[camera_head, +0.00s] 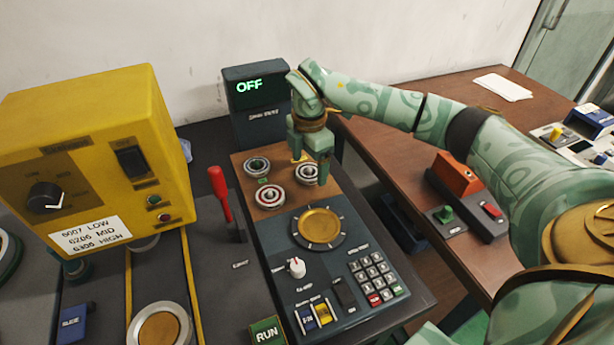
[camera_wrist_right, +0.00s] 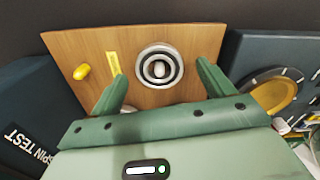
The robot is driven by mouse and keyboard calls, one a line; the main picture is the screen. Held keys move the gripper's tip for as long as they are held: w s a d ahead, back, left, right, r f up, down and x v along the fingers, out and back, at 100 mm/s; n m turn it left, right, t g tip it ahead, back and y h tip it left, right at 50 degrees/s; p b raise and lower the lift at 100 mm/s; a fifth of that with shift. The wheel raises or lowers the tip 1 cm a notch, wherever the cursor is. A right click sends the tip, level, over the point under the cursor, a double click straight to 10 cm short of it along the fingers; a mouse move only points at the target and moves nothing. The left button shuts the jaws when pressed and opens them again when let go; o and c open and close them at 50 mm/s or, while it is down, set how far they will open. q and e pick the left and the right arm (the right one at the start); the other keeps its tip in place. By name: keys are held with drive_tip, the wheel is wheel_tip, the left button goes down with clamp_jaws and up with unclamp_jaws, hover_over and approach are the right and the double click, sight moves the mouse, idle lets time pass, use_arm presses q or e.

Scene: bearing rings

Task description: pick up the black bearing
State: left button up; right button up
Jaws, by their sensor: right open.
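A bearing with a silver outer ring and a dark, black-looking inner band (camera_head: 307,174) sits on the wooden board (camera_head: 240,163), below my right gripper (camera_head: 311,154). In the right wrist view this bearing (camera_wrist_right: 145,64) sits around a pale central peg, between and beyond the fingertips of my right gripper (camera_wrist_right: 161,72). That gripper is open and empty, pointing down above the bearing. My left gripper is out of view.
A dark display box (camera_head: 256,112) reading OFF stands behind the board. A red lever (camera_head: 220,192) rises at its left. A panel with a round brass plate (camera_head: 319,227) and a keypad lies in front. A yellow control box (camera_head: 100,150) stands far left.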

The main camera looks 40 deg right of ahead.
drive_tip(key=shift+f, duration=0.8)
drive_tip(key=shift+r, duration=0.15)
drive_tip(key=c, duration=1.2)
